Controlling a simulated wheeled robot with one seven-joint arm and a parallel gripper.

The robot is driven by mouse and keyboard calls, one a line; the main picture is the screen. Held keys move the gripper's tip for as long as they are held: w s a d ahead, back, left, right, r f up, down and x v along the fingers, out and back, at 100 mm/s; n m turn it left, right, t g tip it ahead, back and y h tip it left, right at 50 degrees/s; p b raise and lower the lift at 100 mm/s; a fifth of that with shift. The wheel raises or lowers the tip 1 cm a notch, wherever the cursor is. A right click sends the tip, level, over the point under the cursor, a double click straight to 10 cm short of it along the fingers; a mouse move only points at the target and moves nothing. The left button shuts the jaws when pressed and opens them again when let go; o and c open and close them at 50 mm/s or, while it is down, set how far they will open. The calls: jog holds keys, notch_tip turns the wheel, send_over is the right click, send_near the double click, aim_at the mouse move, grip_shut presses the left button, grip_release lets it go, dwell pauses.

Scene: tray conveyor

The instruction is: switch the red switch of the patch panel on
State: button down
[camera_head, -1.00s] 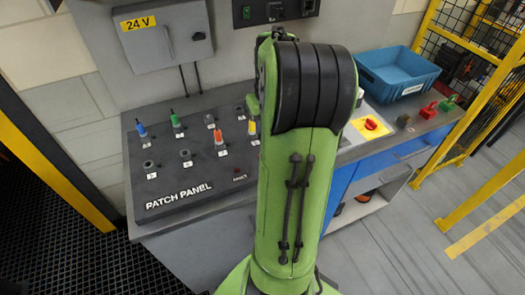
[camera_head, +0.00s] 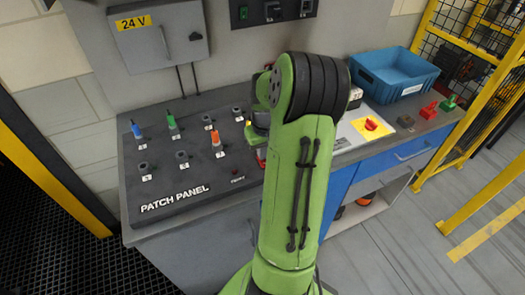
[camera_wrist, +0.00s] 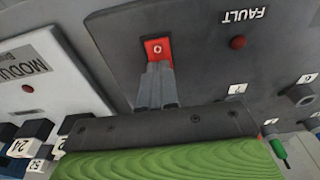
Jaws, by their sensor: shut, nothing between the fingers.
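The patch panel (camera_head: 218,182) is a dark grey sloped box on the bench at the left of the head view. The red switch (camera_wrist: 158,48) shows in the wrist view as a small red rocker in a dark frame, with a white ring mark on its face. My gripper (camera_wrist: 157,68) is shut and empty. Its fingertips lie just in front of the switch and cover its lower edge; I cannot tell if they touch it. In the head view my arm hides most of the switch and the fingers.
The FAULT lamp (camera_wrist: 237,42) is beside the switch. Coloured plugs, such as the orange one (camera_head: 215,139), stand in the panel's sockets. A white module (camera_wrist: 28,75) lies at the left of the wrist view. A blue bin (camera_head: 398,74) stands at the back right.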

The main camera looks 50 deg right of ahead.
jog(key=g+y+p, duration=0.1)
jog(key=p, duration=0.2)
jog(key=shift+w+a+f+g+p, duration=0.1)
jog(key=shift+w+g+p, duration=0.05)
jog(key=shift+g+p, duration=0.25)
jog(key=shift+w+d+f, duration=0.1)
jog(key=shift+d+f, duration=0.1)
jog(key=shift+f, duration=0.3)
jog(key=shift+s+a, duration=0.35)
jog(key=shift+s, duration=0.3)
notch_tip(320, 180, up, 15)
jog(key=w+d+p, duration=0.1)
jog(key=w+p, duration=0.1)
jog(key=p, duration=0.2)
